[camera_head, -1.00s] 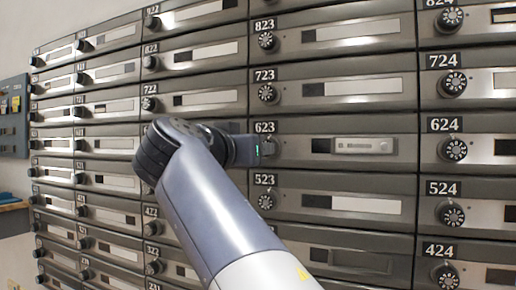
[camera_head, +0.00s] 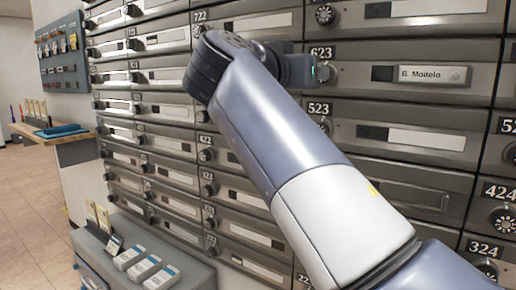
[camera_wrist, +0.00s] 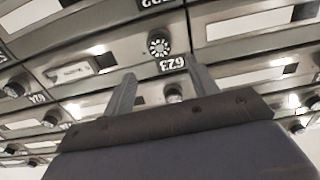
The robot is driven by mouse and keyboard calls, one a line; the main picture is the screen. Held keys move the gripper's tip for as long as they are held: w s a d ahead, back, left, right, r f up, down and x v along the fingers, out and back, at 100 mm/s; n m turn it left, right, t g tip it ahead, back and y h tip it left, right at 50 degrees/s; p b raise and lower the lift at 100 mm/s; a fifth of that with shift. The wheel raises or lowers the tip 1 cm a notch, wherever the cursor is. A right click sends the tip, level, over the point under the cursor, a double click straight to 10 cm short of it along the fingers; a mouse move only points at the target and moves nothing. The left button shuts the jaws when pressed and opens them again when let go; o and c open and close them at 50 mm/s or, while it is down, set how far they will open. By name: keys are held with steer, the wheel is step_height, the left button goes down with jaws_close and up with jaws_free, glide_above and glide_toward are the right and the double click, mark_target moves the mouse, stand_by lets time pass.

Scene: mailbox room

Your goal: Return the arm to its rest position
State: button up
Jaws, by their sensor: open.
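My arm (camera_head: 270,130) reaches up and left across the front of the mailbox wall. My gripper (camera_head: 308,71) is at the left end of box 623, beside its number plate (camera_head: 322,51), and is mostly hidden behind my wrist. In the wrist view, which is upside down, my gripper (camera_wrist: 163,72) has two fingers spread apart with nothing held. A knob (camera_wrist: 173,95) shows between them, and the dial by 623 (camera_wrist: 158,46) lies just beyond the fingertips. I cannot tell if either finger touches anything. Box 623 carries a name label (camera_head: 433,75) and is closed.
Rows of closed mailboxes with dials fill the right and middle. A low grey cabinet (camera_head: 190,268) with small boxes (camera_head: 145,267) stands below at left. Further left are a wooden counter (camera_head: 50,133), a wall panel (camera_head: 62,55) and open tiled floor (camera_head: 30,215).

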steer(key=x, duration=0.8)
steer(key=shift+w+d, duration=0.25)
steer(key=shift+w, duration=0.05)
steer(key=v, duration=1.1)
steer(key=w+d+n+p, duration=0.6)
steer(key=w+n+p, duration=0.3)
steer(key=n+p, duration=0.9)
steer(key=shift+d+n, duration=0.2)
steer(key=shift+n, duration=1.7)
